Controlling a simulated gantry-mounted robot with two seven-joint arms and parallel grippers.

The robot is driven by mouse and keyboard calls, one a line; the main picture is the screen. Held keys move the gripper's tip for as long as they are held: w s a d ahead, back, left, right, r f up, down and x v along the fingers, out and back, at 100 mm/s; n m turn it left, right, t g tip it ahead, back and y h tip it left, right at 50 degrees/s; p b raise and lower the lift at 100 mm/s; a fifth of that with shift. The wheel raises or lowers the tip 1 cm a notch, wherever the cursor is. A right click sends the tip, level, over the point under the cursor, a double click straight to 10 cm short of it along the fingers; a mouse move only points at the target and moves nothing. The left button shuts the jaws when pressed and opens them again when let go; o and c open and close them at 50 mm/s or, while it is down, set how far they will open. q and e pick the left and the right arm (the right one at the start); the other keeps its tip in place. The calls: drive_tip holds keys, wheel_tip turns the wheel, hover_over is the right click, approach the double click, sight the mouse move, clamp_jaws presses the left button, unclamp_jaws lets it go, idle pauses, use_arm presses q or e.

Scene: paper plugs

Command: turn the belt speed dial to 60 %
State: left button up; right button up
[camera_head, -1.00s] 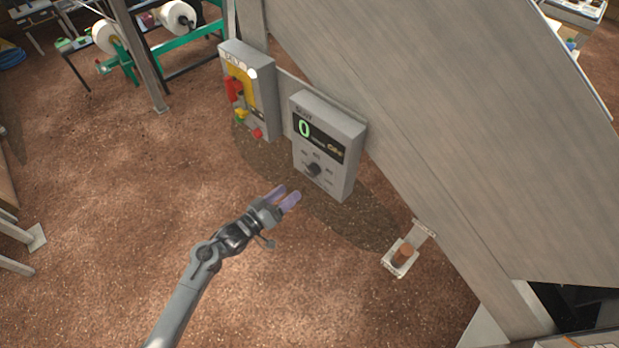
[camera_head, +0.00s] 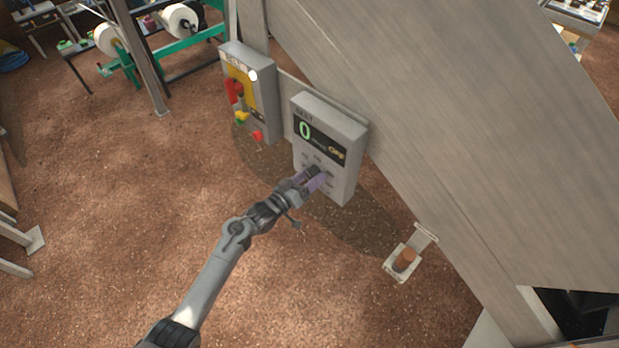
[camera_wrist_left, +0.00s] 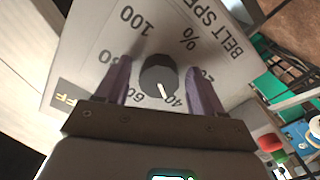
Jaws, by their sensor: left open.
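The belt speed dial (camera_wrist_left: 158,75) is a dark round knob on a light panel with printed numbers, in the left wrist view. Its white pointer line aims down toward the printed 40, with the 60 to the left of it. My left gripper (camera_wrist_left: 158,72) is open, with one purple finger on each side of the dial and a gap on both sides. In the head view this gripper (camera_head: 315,178) is at the front of the grey control box (camera_head: 346,178) and partly hides the dial. The display (camera_head: 318,139) shows a green 0 and orange OFF. My right gripper is not in view.
A second grey box (camera_head: 262,85) with red and yellow parts stands to the left of the control box. A large grey sloping panel (camera_head: 440,120) rises behind on the right. A small bracket with a brown cylinder (camera_head: 404,260) is lower right. Brown floor lies open at left.

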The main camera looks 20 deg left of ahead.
use_arm(q)
drive_tip(key=c, duration=1.1)
drive_tip(key=shift+o, duration=0.2)
drive_tip(key=shift+m, duration=0.4)
drive_tip(key=m, duration=0.5)
drive_tip(key=shift+a+f, duration=0.1)
drive_tip(key=shift+a, duration=0.05)
drive_tip(key=m+b, duration=0.1)
drive_tip(key=m, duration=0.5)
drive_tip(key=shift+w+a, duration=0.1)
drive_tip(key=o, duration=1.1)
drive_tip(key=shift+c, duration=0.2)
